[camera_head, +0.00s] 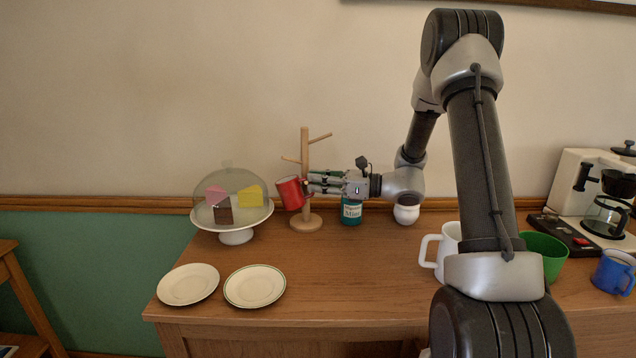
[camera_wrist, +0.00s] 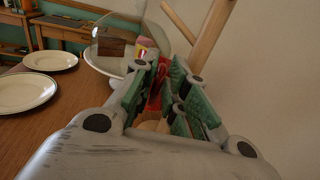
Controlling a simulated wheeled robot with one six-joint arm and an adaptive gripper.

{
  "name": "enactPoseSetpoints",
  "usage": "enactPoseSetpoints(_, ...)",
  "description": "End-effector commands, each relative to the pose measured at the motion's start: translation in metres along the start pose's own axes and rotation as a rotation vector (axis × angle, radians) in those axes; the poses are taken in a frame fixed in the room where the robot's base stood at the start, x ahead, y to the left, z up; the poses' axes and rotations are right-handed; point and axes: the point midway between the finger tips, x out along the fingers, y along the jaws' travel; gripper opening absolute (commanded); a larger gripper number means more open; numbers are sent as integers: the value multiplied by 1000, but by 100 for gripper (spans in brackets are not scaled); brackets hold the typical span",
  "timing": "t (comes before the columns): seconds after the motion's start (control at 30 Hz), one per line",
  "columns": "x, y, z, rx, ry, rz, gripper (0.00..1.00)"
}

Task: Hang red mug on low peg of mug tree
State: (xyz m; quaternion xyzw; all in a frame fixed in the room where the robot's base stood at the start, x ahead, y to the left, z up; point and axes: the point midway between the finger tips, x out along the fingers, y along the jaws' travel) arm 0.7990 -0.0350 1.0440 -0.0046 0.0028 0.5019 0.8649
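The red mug (camera_head: 289,193) is off the table and tilted, in front of the left side of the wooden mug tree (camera_head: 305,150). My gripper (camera_head: 309,187) reaches in from the right and is shut on the mug at its handle side. In the wrist view, part of the red mug (camera_wrist: 154,103) shows between the green-padded fingers (camera_wrist: 153,92). The tree stands upright; an upper peg points right and another points left. The low peg is not clearly visible behind the mug and fingers. I cannot tell whether the mug touches a peg.
A cake stand with a glass dome (camera_head: 236,237) stands left of the tree. Two plates (camera_head: 188,284) (camera_head: 254,286) lie in front. A teal tin (camera_head: 351,212) stands below my gripper. A white mug (camera_head: 431,250), green mug (camera_head: 545,250) and blue mug (camera_head: 612,272) are right.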

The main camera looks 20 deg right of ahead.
Motion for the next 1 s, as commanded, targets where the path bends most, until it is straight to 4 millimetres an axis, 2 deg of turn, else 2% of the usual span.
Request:
enactPoseSetpoints(0.47,0,2,-1,2,1,4,34)
enactPoseSetpoints(0.57,-5,1,-1,1,1,2,34)
enactPoseSetpoints(0.67,-18,0,-1,1,1,0,34)
enactPoseSetpoints(1.0,-92,0,0,1,0,1,34)
